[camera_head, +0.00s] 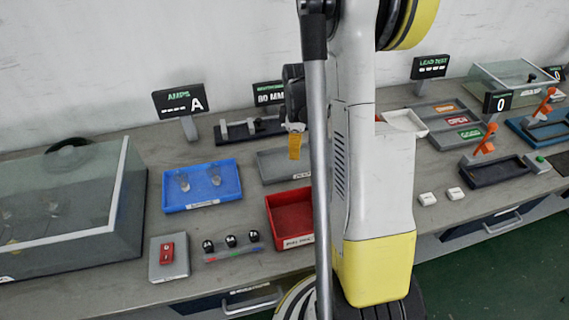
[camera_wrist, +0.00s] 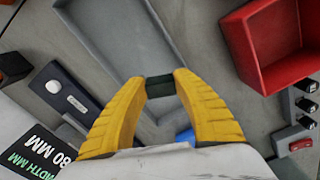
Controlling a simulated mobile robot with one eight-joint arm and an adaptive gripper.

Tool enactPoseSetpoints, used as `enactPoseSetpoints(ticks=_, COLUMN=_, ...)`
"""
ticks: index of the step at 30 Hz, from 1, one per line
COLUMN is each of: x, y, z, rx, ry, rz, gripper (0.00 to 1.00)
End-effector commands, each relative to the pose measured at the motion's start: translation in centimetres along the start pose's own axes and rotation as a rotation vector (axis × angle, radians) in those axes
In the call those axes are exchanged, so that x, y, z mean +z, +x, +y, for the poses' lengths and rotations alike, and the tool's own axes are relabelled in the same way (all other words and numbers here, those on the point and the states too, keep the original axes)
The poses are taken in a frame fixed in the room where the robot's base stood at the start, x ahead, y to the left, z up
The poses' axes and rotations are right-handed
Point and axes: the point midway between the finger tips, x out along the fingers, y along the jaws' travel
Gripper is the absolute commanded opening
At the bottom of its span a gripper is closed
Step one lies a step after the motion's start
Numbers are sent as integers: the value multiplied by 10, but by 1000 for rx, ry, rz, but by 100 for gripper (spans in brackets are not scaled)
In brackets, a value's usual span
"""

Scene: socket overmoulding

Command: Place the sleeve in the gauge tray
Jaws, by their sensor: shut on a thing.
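My gripper (camera_wrist: 160,88) is shut on a short dark sleeve (camera_wrist: 160,87), held crosswise between its yellow fingertips in the wrist view. In the head view my gripper (camera_head: 294,146) hangs above the back of the bench, partly behind my own arm, and the sleeve cannot be made out there. A shallow grey tray (camera_head: 266,167) lies below and near it, its label too small to read; it may be the gauge tray. In the wrist view this tray (camera_wrist: 165,35) is beneath the fingers, its floor bare where visible. I cannot tell how high the sleeve is above it.
A red bin (camera_head: 290,190) stands in front of the grey tray. A blue tray (camera_head: 200,186) with two clear pieces is to its left. A dark fixture (camera_head: 250,130) and an "80 MM" sign (camera_head: 270,94) stand behind. Several knobs and a red switch (camera_head: 167,252) sit near the front edge.

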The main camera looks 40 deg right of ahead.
Motion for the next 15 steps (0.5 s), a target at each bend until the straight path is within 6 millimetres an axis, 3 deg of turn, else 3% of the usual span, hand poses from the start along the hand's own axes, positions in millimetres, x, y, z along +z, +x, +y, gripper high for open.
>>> enactPoseSetpoints(ticks=1, x=-11, y=10, z=2, rx=0, ry=-5, rz=0, gripper=9)
enactPoseSetpoints(ticks=6, x=-34, y=22, z=5, rx=0, ry=-2, rz=0, gripper=9)
enactPoseSetpoints(ticks=11, x=-38, y=29, z=6, rx=0, ry=0, rz=0, gripper=9)
enactPoseSetpoints(ticks=15, x=-38, y=52, z=6, rx=0, ry=0, rz=0, gripper=9)
